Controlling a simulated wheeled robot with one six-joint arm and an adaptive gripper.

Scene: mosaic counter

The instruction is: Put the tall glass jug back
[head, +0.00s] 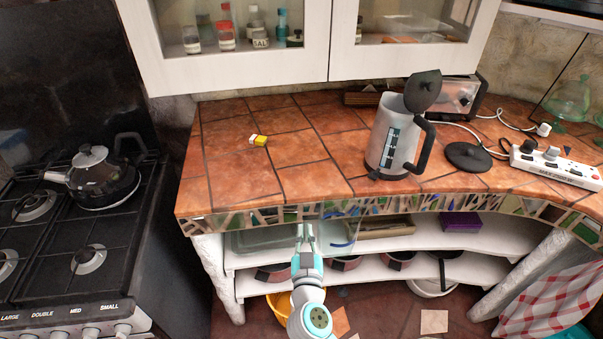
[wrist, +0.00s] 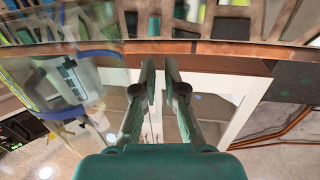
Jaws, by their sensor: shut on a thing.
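The tall glass jug (head: 343,243) is clear with blue edging and hard to make out. In the head view it shows just right of my gripper (head: 306,232), in front of the counter's mosaic edge. In the wrist view the jug (wrist: 40,104) fills the left side, tilted in the picture, with the room showing through it. My gripper (wrist: 160,70) is shut on the jug; which part lies between the fingers is hard to tell because the glass is clear.
Crowded shelves (head: 480,240) lie below.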

